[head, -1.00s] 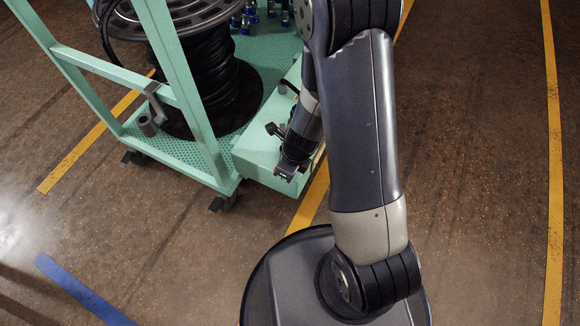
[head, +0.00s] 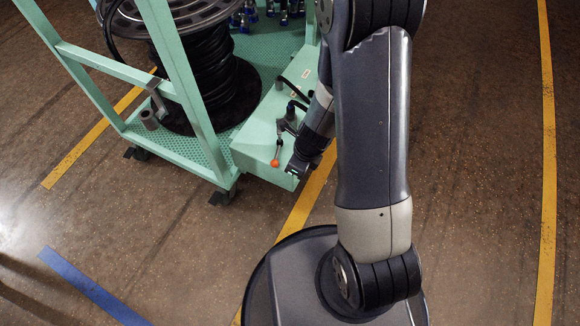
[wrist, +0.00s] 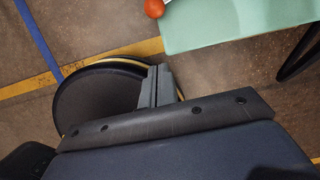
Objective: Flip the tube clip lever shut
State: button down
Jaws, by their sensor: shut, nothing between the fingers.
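The tube clip (head: 287,124) is a small dark fitting on the mint-green ledge of the cart. Its lever (head: 278,147) hangs down over the ledge's front face and ends in an orange ball. The orange ball (wrist: 154,8) also shows at the top edge of the wrist view, beside the ledge's corner. My gripper (head: 291,170) is just right of the ball and slightly below it, with a small gap between them. In the wrist view the fingers (wrist: 157,86) are together and empty, apart from the ball. My wrist hides part of the ledge right of the clip.
The cart (head: 218,160) has mint-green posts and a perforated deck. It carries a black hose reel (head: 205,80) and several blue-capped fittings (head: 243,20). A black handle-like bar (head: 293,88) stands behind the clip.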

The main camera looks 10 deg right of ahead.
jog(key=w+p+v, duration=0.1)
jog(key=p+v, duration=0.3)
jog(key=v, duration=0.4)
jog(key=shift+s+a+p, duration=0.15)
jog(key=shift+s+p, duration=0.15)
jog(key=shift+s, duration=0.05)
